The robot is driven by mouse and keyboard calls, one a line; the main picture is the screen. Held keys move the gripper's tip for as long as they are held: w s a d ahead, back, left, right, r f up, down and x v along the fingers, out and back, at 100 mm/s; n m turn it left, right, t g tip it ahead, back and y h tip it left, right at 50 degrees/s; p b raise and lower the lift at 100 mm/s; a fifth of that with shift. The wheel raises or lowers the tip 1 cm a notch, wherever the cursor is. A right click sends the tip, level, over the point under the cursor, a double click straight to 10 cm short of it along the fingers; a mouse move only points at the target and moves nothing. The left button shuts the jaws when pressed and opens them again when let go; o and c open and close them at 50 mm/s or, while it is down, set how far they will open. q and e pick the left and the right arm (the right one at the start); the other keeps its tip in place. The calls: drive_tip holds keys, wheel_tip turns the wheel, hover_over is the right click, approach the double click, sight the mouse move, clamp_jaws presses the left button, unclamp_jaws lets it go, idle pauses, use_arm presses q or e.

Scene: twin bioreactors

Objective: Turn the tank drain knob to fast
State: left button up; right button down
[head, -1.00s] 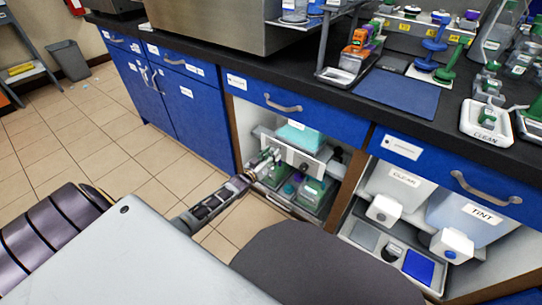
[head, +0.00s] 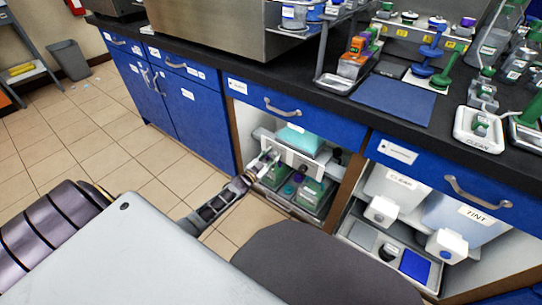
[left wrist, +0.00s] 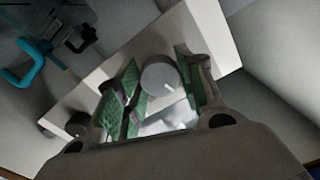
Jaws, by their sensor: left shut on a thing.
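A white panel (head: 305,163) sits inside the open cupboard bay under the counter. It carries a round grey knob (left wrist: 160,76) with a pale pointer mark, seen in the left wrist view. My left gripper (head: 268,159) reaches into the bay at the left part of this panel. In the left wrist view its green-padded fingers (left wrist: 163,84) stand on both sides of the knob and are shut on it. A second, dark knob (left wrist: 78,123) is on the panel, clear of the fingers. Setting labels near the gripped knob cannot be read. My right gripper is out of view.
A teal-topped container (head: 297,139) is behind the panel, and bottles stand in a tray (head: 291,202) below. Blue drawers (head: 295,114) overhang the bay. The bay at the right holds the CLEAN tank (head: 397,183) and the TINT tank (head: 468,214).

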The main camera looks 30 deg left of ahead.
use_arm(q)
drive_tip(key=m, duration=0.2)
drive_tip(key=shift+m+p, duration=0.3)
drive_tip(key=shift+m, duration=0.1)
drive_tip(key=m, duration=0.2)
drive_tip(key=shift+m, duration=0.4)
drive_tip(key=m, duration=0.2)
drive_tip(key=shift+m, duration=2.2)
drive_tip(key=o, duration=1)
drive_tip(key=shift+s+a, duration=0.15)
drive_tip(key=shift+s, duration=1.85)
drive_tip(key=shift+s+a, duration=0.2)
drive_tip(key=shift+s, duration=1.8)
drive_tip(key=shift+s+a, duration=0.15)
drive_tip(key=shift+s, duration=1.85)
